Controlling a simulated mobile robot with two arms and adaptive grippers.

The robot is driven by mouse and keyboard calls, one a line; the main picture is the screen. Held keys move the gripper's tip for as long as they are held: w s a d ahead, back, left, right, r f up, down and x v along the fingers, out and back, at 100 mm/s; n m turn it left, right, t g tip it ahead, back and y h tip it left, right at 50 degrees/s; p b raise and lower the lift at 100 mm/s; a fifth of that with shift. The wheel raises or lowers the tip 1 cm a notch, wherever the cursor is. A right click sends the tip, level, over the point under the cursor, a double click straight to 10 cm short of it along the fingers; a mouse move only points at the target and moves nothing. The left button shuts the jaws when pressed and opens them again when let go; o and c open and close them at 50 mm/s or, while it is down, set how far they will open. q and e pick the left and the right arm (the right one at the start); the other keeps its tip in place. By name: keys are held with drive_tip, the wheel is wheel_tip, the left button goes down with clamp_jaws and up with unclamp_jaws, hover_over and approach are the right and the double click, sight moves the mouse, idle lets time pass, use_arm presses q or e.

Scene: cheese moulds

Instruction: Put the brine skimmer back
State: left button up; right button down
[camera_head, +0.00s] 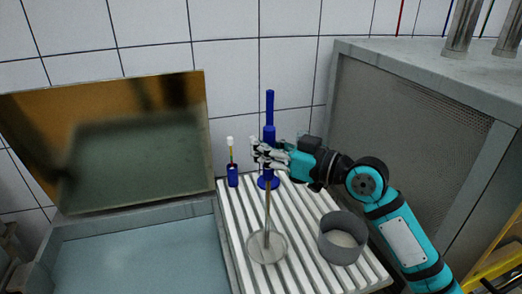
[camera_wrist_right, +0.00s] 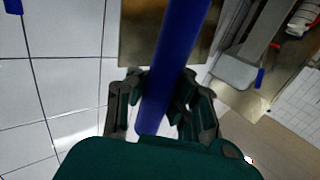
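The brine skimmer has a blue handle (camera_wrist_right: 172,70), a thin upright metal rod and a round, see-through disc (camera_head: 267,247). My right gripper (camera_head: 262,155) is closed around its handle. In the right wrist view the fingers (camera_wrist_right: 160,105) press on the blue handle from both sides. The skimmer hangs roughly upright with its disc low over the white slatted board (camera_head: 300,222); I cannot tell whether it touches the slats. My left gripper is out of view.
A grey round mould (camera_head: 342,238) stands on the board at right. A small blue holder (camera_head: 232,176) with a white-topped stick stands at the back left. An open vat (camera_head: 140,260) with a raised lid (camera_head: 140,150) lies left. A grey cabinet (camera_head: 420,120) stands right.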

drive_tip(key=w+f+p, duration=0.1)
drive_tip(key=w+f, duration=0.2)
drive_tip(key=shift+a+f, duration=0.1)
drive_tip(key=shift+f, duration=0.2)
drive_tip(key=shift+f, duration=0.15)
drive_tip(key=c, duration=1.4)
unclamp_jaws()
drive_tip(key=b+v, duration=0.3)
drive_tip(key=v, duration=0.9)
drive_tip(key=shift+b, duration=0.3)
